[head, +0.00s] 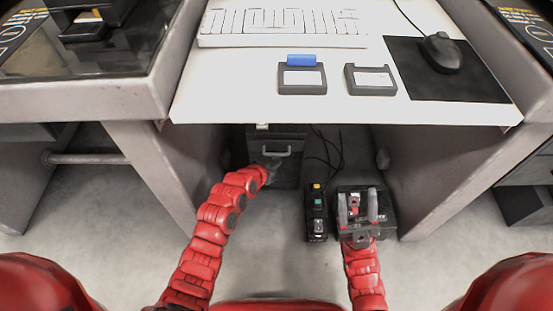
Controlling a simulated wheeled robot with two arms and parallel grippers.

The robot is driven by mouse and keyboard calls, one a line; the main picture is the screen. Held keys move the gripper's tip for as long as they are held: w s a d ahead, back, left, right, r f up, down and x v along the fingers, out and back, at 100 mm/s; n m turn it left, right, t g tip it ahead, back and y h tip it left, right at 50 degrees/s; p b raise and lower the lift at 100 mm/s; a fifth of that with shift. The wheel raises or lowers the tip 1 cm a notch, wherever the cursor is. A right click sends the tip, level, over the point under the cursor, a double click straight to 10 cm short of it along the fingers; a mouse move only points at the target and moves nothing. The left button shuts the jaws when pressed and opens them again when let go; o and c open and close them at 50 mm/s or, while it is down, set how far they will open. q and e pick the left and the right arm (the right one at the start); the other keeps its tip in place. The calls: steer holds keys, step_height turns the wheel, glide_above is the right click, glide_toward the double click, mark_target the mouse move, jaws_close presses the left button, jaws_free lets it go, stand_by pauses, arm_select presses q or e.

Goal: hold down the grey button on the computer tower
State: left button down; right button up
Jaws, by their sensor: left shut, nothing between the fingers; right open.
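The dark grey computer tower (289,172) stands on the floor under the white desk, with a light grey handle-like bar on its front. I cannot make out the grey button clearly; my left gripper covers part of the tower's front. My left gripper (272,164) is shut and empty, its tips at the tower's front just below the bar. I cannot tell whether they touch it. My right gripper (362,204) is open and empty, its fingers pointing away from me over a black box (388,213) to the right of the tower.
A narrow black unit (316,213) with yellow and green parts stands between my arms. Dark cables hang behind it. Grey side panels bound the space.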

arm_select(q)
steer(key=shift+s, duration=0.1)
steer(key=shift+s+p, duration=0.45)
steer(key=shift+s, duration=0.25)
steer(key=s+p, duration=0.2)
steer(key=s, duration=0.3)
steer(key=shift+p, duration=0.35)
